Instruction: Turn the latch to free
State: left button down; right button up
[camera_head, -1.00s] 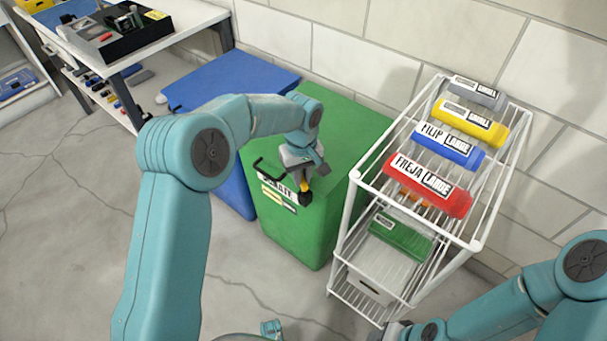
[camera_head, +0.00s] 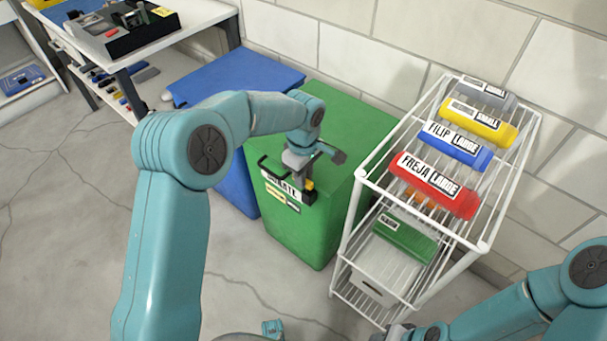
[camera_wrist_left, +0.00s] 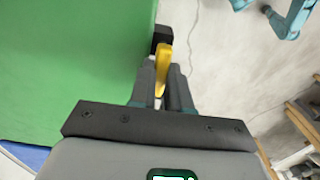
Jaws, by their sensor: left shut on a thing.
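The green bin (camera_head: 290,238) stands against the wall with a black handle (camera_head: 262,168) and white label on its front. A small yellow latch (camera_head: 309,184) with a black base sits at the bin's upper front edge. My left gripper (camera_head: 307,181) reaches down over it. In the left wrist view the two dark fingers (camera_wrist_left: 165,88) are shut on the yellow latch (camera_wrist_left: 163,62), which points almost straight away from the wrist, beside the bin's green face (camera_wrist_left: 70,60). The gripper partly hides the latch in the head view. My right gripper (camera_head: 396,332) is only partly in view at the bottom edge.
A blue bin (camera_head: 235,80) stands left of the green one. A white wire rack (camera_head: 362,172) with red, blue, yellow, grey and green cases stands close on the right. A workbench (camera_head: 150,52) is at the upper left. The floor in front is clear.

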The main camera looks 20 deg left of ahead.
pick_arm(q)
jog(key=shift+w+a+r, duration=0.1)
jog(key=c, duration=1.1)
grip_release()
notch_tip(320, 180, up, 16)
jog(key=p, duration=0.4)
jog(key=shift+r, duration=0.15)
